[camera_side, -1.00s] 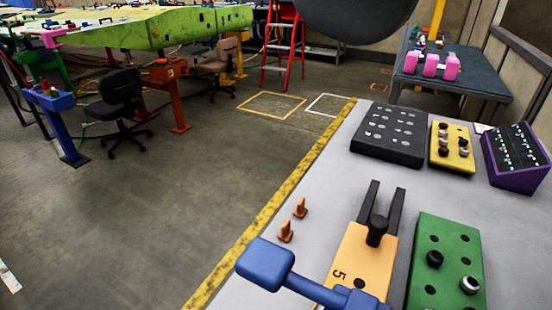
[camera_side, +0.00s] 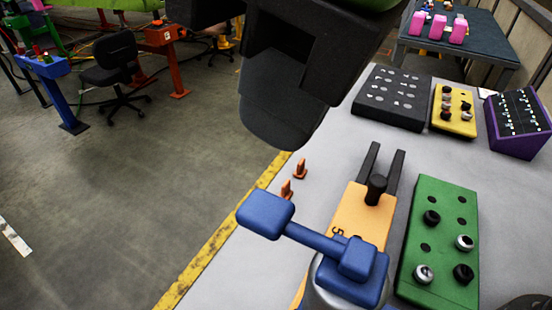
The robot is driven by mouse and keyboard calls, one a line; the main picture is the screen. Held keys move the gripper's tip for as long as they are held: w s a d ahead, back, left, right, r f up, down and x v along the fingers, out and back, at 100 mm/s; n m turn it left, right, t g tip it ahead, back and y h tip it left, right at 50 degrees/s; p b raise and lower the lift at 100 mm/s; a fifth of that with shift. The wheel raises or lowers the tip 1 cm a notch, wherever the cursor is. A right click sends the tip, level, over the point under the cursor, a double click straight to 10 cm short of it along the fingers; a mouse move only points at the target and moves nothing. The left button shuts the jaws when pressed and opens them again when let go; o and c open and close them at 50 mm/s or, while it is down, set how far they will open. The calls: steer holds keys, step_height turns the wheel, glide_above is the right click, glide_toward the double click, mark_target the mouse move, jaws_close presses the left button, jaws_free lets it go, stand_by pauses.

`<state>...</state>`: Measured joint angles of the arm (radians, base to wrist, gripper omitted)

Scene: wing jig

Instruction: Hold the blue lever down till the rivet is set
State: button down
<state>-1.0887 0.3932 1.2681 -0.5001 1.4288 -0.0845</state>
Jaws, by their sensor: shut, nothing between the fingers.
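The blue lever (camera_side: 320,238) is on the orange-yellow tool block (camera_side: 362,214) marked 5. Its paddle end (camera_side: 265,214) sticks out to the left, and its square hub sits over a grey round part at the front. Two black prongs (camera_side: 384,167) extend from the block's far end, with a black knob at their base. No rivet can be made out with certainty. My gripper (camera_side: 277,120), dark grey, is shut and empty at the upper middle. In the picture it is above the paddle, with a visible gap between them. Its exact height is unclear.
A green block (camera_side: 440,239) with black and silver knobs stands right of the tool. Two small orange pegs (camera_side: 300,169) stand to the left. A black panel (camera_side: 394,97), a yellow block (camera_side: 454,107) and a purple console (camera_side: 519,124) are farther back.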

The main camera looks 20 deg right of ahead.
mark_target(262, 201)
steer(key=x, duration=0.5)
steer(key=shift+s+d+f, duration=0.25)
steer(key=shift+f, duration=0.2)
steer(key=shift+w+a+f+g+h, duration=0.15)
steer(key=shift+w+f+g+h, duration=0.1)
steer(key=shift+g+h, duration=0.2)
steer(key=shift+a+f+g+h, duration=0.15)
steer(key=shift+f+g+h, duration=0.25)
steer(key=shift+g+h, duration=0.3)
steer(key=shift+w+f+g+h, duration=0.1)
steer(key=shift+f+g+h, duration=0.2)
steer(key=shift+g+h, duration=0.05)
steer(key=shift+w+a+f, duration=0.1)
steer(key=shift+a+f, duration=0.05)
steer(key=shift+f, duration=0.3)
stand_by(0.4)
